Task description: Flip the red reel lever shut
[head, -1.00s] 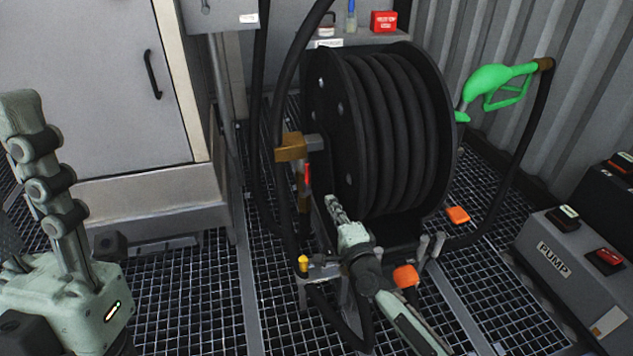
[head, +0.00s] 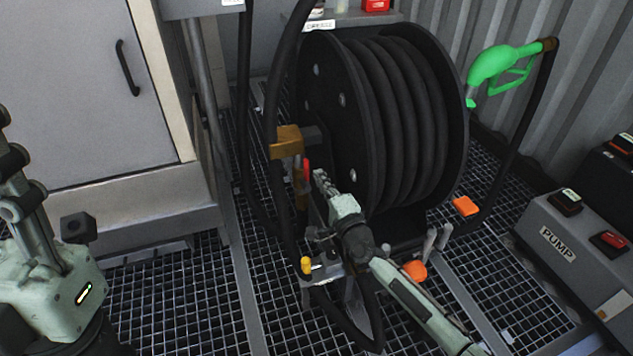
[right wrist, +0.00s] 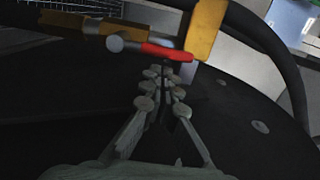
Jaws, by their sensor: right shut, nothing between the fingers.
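The red reel lever (head: 306,170) is a small red handle just below the brass fitting (head: 287,141) on the left side of the black hose reel (head: 398,125). In the right wrist view the lever (right wrist: 167,52) lies across the picture, just beyond my fingertips, in front of a yellow-brown block. My right gripper (head: 321,177) is just right of the lever in the head view; its closed fingers (right wrist: 163,72) are empty. Whether they touch the lever I cannot tell.
A black hose runs in front of the reel's left side. A green nozzle (head: 494,66) hangs at the right. A grey pump box (head: 570,250) stands at the lower right and a grey cabinet (head: 85,90) at the left. Open grating floor lies between.

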